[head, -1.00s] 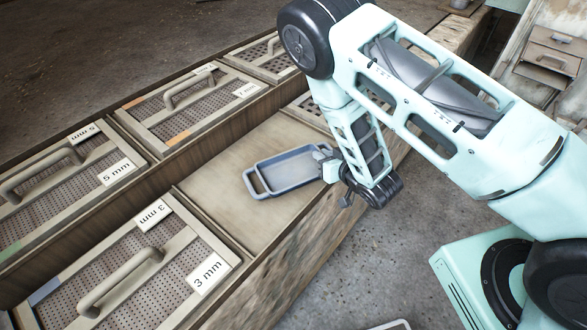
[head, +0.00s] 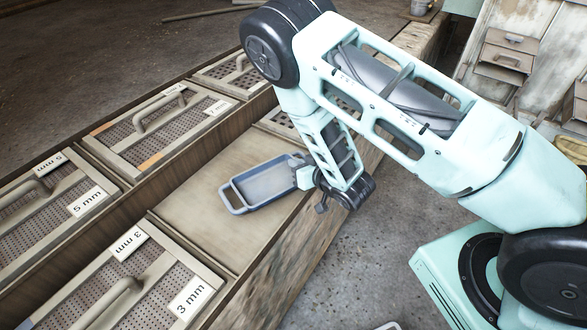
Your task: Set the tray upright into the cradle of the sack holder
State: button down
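The tray (head: 262,182) is a shallow grey-blue rectangular pan with a loop handle at its left end. In the head view it is over the plain beige board of the bench, with its open side facing up. I cannot tell whether it touches the board or is just above it. My gripper (head: 301,163) is at the tray's right end, its grey fingers against or around that end. The fingers are small and partly hidden by the tray and wrist, so their closure is unclear. I see no sack holder or cradle.
The long wooden bench holds several perforated sieve panels with handles; one is labelled 3 mm (head: 125,285) and another 5 mm (head: 45,208). The beige board (head: 190,200) is otherwise bare. Concrete floor (head: 370,250) lies right of the bench. Worn drawers (head: 500,55) stand at the back right.

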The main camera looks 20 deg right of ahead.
notch_tip(320, 180, up, 8)
jog(key=shift+f, duration=0.1)
jog(key=s+d+f+m+h+p, duration=0.1)
jog(key=s+d+m+h, duration=0.2)
jog(key=d, duration=0.7)
jog(key=shift+s+d+f+t+h, duration=0.2)
jog(key=shift+s+d+t+h, duration=0.15)
jog(key=shift+s+h, duration=0.2)
jog(key=shift+a, duration=0.1)
